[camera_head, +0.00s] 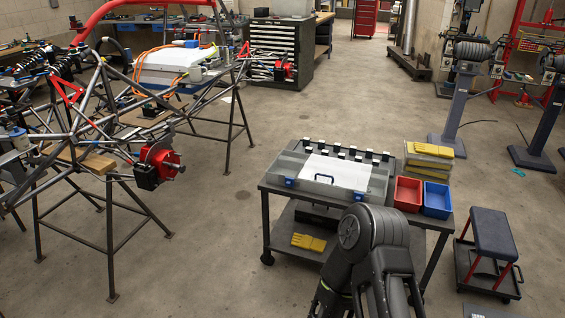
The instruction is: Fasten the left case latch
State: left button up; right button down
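A grey case (378,178) with a pale panel on its lid lies on top of a dark cart (265,202). The lid looks down. The left case latch (289,182) is a small blue piece at the case's front left. A second blue latch (358,194) is at the front right, close to my arm. The view is too small to tell whether either latch is fastened. One dark arm of mine rises from the bottom in front of the cart. Neither gripper shows.
A red bin (407,194) and a blue bin (437,200) stand right of the case, with stacked yellow-topped boxes (429,160) behind. Yellow gloves (308,242) lie on the lower shelf. A stool (493,235) is at right. A tube chassis (105,100) stands left, with clear floor between.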

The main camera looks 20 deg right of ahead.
aim_at(288, 181)
jog(key=i+l+z, duration=0.15)
jog(key=l, duration=0.3)
jog(key=i+l+z, duration=0.1)
jog(key=i+l, duration=0.15)
jog(key=l, duration=0.15)
jog(key=i+l+z, duration=0.15)
jog(key=l, duration=0.25)
jog(key=i, duration=0.05)
